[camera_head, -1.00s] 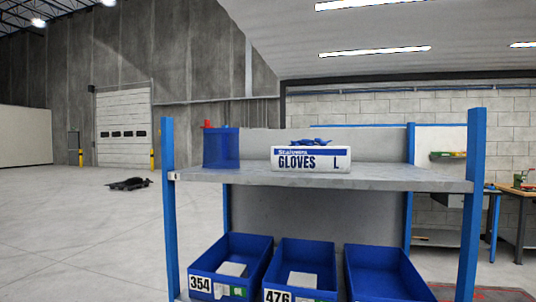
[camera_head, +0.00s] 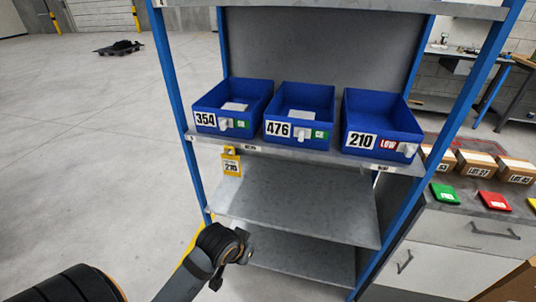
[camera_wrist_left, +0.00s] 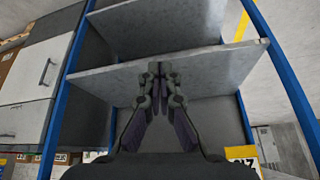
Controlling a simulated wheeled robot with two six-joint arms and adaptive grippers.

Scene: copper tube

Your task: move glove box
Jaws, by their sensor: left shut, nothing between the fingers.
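The glove box is out of view now; only the front edge of the top shelf (camera_head: 400,8) shows at the top of the head view. My left gripper (camera_wrist_left: 155,75) is shut and empty in the wrist view, its fingertips together in front of the bare lower shelves. In the head view my left arm comes in from the bottom left, and the gripper (camera_head: 245,247) is low in front of the rack's left side, partly hidden by the wrist. My right gripper is not in view.
Blue bins labelled 354 (camera_head: 228,107), 476 (camera_head: 298,112) and 210 (camera_head: 380,125) stand on the middle shelf. A yellow tag (camera_head: 231,162) hangs below its left front. Blue posts (camera_head: 178,95) edge the rack. A cabinet (camera_head: 450,240) stands right. Open floor (camera_head: 80,130) lies left.

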